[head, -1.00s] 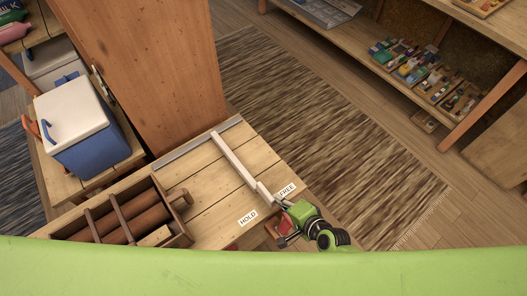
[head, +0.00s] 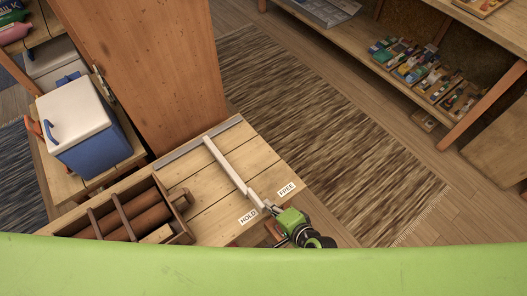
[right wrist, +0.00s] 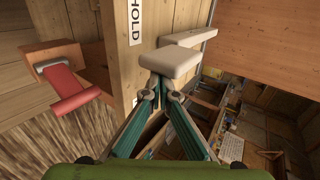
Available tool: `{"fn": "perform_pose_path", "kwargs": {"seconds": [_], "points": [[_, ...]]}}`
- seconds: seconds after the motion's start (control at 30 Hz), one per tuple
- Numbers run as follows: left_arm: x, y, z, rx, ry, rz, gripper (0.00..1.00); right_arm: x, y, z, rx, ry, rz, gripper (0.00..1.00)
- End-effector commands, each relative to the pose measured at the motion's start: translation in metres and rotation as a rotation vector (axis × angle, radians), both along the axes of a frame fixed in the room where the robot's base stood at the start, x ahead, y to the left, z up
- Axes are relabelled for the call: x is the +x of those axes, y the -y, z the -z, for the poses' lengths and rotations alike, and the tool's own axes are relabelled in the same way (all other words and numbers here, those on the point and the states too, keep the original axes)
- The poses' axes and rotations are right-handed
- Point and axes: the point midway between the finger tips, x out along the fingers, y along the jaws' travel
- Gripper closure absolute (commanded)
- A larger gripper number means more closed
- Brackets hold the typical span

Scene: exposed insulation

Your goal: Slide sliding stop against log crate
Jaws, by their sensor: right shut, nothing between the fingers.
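The sliding stop (head: 225,165) is a pale bar lying across the wooden bench top. Its far end is near the metal rail, and its near end has a pale block between the HOLD and FREE labels. The log crate (head: 100,203) is an open wooden box with dividers and brown logs, left of the stop, with bare planks between them. My right gripper (head: 270,208) is shut and empty at the stop's near end. In the right wrist view its fingertips (right wrist: 160,88) are close against the stop's pale block (right wrist: 172,62). My left gripper is not in view.
A red handle (right wrist: 70,88) on a wooden mount sits beside the bench edge in the right wrist view. A tall wooden panel (head: 140,70) and a blue cooler with a white lid (head: 85,125) stand beyond the bench. The rug side is open floor.

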Motion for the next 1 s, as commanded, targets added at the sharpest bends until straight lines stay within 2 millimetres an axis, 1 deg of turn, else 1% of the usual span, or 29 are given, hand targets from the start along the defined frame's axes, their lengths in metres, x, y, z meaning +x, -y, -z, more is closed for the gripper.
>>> {"fn": "perform_pose_path", "kwargs": {"seconds": [0.1, 0.5, 0.63, 1.0], "points": [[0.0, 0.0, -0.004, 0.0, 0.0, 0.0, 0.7, -0.007, -0.008, -0.001, 0.003, -0.004, -0.002, 1.0], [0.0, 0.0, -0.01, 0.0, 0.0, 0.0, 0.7, -0.023, -0.03, 0.0, 0.002, -0.004, -0.002, 1.0], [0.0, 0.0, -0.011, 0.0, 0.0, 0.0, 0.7, -0.026, -0.033, 0.0, 0.001, -0.002, -0.002, 1.0], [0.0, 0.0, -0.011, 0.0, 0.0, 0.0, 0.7, -0.027, -0.034, 0.0, 0.002, -0.003, -0.001, 1.0]]}}
